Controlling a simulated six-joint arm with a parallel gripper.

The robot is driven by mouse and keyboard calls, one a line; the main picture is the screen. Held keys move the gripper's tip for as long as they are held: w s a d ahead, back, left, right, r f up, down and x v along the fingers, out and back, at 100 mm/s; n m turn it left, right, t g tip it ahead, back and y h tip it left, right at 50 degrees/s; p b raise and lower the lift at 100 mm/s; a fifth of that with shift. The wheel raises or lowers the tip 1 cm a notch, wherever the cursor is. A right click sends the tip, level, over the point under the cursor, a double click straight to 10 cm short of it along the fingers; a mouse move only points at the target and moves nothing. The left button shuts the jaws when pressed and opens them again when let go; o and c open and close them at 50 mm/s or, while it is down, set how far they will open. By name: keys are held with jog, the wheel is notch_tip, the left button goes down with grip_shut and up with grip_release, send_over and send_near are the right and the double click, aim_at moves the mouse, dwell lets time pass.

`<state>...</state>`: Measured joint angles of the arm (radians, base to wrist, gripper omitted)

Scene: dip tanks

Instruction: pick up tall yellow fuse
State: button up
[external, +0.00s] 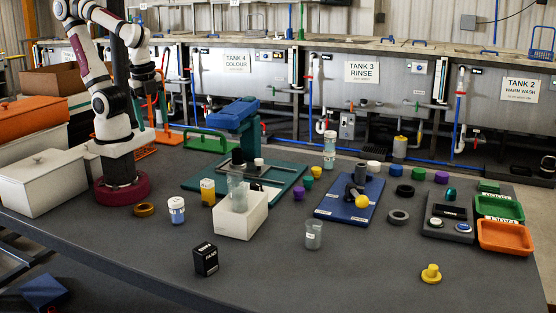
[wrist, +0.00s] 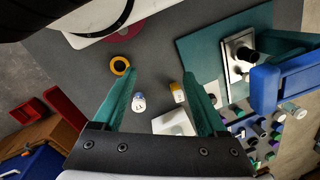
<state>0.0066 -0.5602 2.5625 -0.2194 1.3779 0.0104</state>
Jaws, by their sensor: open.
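The tall yellow fuse (external: 208,192) looks like an upright yellow body on the dark table, between the blue-and-white jar and the white block holding a clear vessel. In the wrist view the yellow fuse (wrist: 178,92) lies between my fingers, close to the right one. My gripper (wrist: 160,73) is open and empty, high above the table. The fuse is apart from both fingers.
Close to the fuse stand a blue-and-white jar (external: 177,210), a white block (external: 241,222) and a brass ring (external: 144,209). A teal-and-blue press (external: 237,118) rises behind. A black box (external: 205,259) sits in front. The table's front left is clear.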

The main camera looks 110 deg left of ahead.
jog(key=w+f+n+h, duration=0.1)
jog(key=w+f+n, duration=0.1)
jog(key=w+n, duration=0.75)
jog(key=n, duration=1.2)
send_over(208, 193)
jog(key=a, duration=0.2)
notch_tip(208, 193, down, 4)
jog(key=r, duration=0.1)
jog(key=shift+h, duration=0.4)
jog(key=f, duration=1.1)
jog(key=s+f, duration=0.1)
jog(key=f, duration=0.4)
jog(key=shift+d+f, duration=0.2)
jog(key=shift+d, duration=0.1)
grip_shut()
